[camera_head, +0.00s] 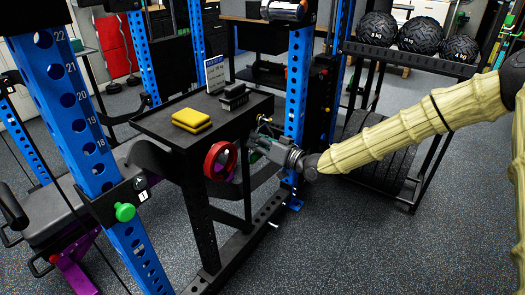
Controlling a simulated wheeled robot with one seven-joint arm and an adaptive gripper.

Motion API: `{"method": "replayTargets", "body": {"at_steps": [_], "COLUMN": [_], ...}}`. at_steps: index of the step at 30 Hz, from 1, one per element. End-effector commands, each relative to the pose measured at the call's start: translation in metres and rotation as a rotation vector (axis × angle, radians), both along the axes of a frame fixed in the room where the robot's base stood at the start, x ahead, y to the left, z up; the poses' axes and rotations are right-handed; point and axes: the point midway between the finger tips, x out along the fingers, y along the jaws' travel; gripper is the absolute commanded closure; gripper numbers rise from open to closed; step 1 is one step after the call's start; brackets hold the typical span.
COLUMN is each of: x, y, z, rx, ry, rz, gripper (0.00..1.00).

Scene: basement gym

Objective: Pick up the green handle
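A green round knob (124,212) sticks out from a black bracket on the blue rack upright at the left; it is the clearest green handle-like thing in view. My gripper (257,144) is to the right of it and well apart, beside the right edge of the black table. The gripper is small and dark here, and its fingers are hard to make out, so its opening cannot be judged. A red ring (220,161) is just left of the gripper, at the table's front corner; I cannot tell whether they touch.
The black table (160,124) bears a yellow block (191,120), a black object (234,96) and a small sign (215,72). Blue uprights (298,75) stand close by. A rack with black balls (420,35) is at the right. The front floor (330,240) is clear.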

Motion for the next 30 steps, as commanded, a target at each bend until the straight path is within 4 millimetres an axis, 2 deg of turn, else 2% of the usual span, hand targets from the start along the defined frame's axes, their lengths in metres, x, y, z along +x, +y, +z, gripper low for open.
{"method": "replayTargets", "body": {"at_steps": [6,9,10,24,30], "x": [0.001,0.001,0.001,0.001,-0.002], "y": [0.001,0.001,0.001,0.000,-0.002], "z": [0.000,0.000,0.000,0.002,0.018], "rx": [0.001,0.001,0.001,0.001,0.001], "ry": [0.001,0.001,0.001,-0.001,-0.002], "rz": [0.000,0.000,0.000,0.000,0.007], "gripper": [0.82,0.99,1.00,1.00,1.00]}}
